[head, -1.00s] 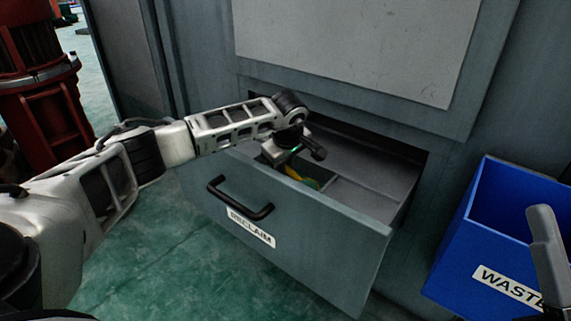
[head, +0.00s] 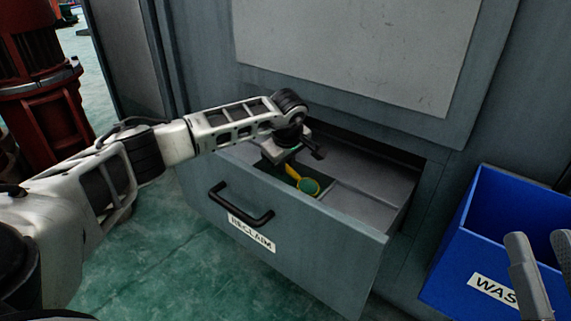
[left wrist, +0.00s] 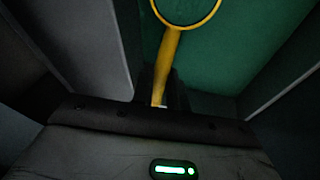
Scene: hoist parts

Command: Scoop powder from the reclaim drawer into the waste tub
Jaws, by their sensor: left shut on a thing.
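The grey reclaim drawer (head: 280,222) stands open in the cabinet front, with divided compartments inside. My left gripper (head: 283,158) is over its left compartment, shut on the yellow handle of a scoop (head: 294,175). The scoop's round head looks green inside, and in the left wrist view the yellow scoop (left wrist: 172,52) has its rim around green, with green powder (left wrist: 225,50) beyond it. I cannot tell how full the scoop is. The blue waste tub (head: 455,255) stands to the right of the drawer. My right gripper (head: 546,265) is open and empty in front of the tub, partly cut off.
The cabinet front (head: 355,50) rises behind the drawer. A dark red machine (head: 45,100) stands at the far left. The green floor (head: 180,265) is clear in front of the drawer. Compartment walls (left wrist: 285,95) flank the scoop closely in the left wrist view.

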